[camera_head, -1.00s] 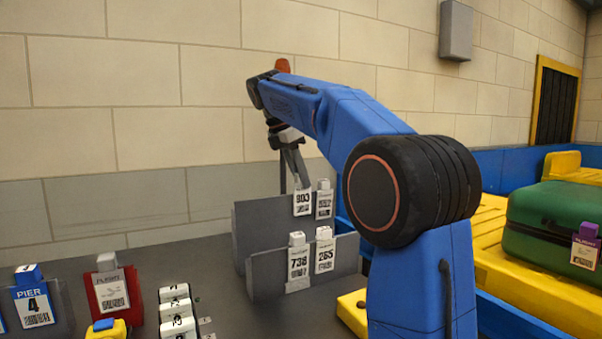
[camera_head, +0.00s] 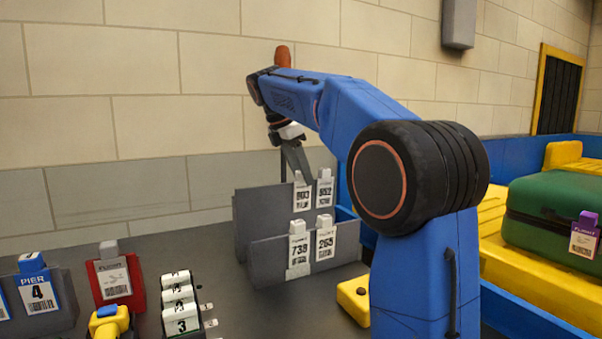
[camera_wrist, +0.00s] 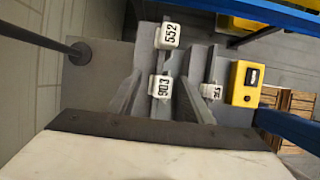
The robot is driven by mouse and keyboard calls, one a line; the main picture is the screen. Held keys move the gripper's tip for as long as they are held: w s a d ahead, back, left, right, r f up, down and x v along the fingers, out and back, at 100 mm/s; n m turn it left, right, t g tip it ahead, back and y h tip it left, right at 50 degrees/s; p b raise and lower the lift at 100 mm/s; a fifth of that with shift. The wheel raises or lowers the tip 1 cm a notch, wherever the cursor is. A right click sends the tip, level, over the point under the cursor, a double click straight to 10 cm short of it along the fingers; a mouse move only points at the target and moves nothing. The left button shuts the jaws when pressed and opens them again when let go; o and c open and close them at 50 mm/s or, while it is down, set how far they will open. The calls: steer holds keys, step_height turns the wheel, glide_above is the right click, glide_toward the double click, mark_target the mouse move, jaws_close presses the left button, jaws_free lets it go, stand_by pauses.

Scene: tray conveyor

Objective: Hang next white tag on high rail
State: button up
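The white tag 903 (camera_head: 302,196) hangs at the front of the taller grey rail panel (camera_head: 262,207), beside white tag 552 (camera_head: 325,190). White tags 738 (camera_head: 298,250) and 265 (camera_head: 325,240) hang on the lower front panel (camera_head: 268,262). My gripper (camera_head: 298,172) is directly above tag 903, pointing down. In the wrist view my gripper's fingers stand on either side of the 903 cap (camera_wrist: 160,87), with a gap showing beside it. The caps of 552 (camera_wrist: 168,35) and 265 (camera_wrist: 217,92) also show there; 738 is hidden.
At the front left stand a blue pier 4 tag (camera_head: 38,290), a red flight tag (camera_head: 114,280), a yellow item (camera_head: 108,324) and a white numbered stack (camera_head: 180,305). A yellow box (camera_head: 353,300) is right of the rails. A green suitcase (camera_head: 550,215) lies on the yellow conveyor.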

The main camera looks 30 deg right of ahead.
steer(key=v, duration=1.2)
steer(key=shift+s, duration=0.1)
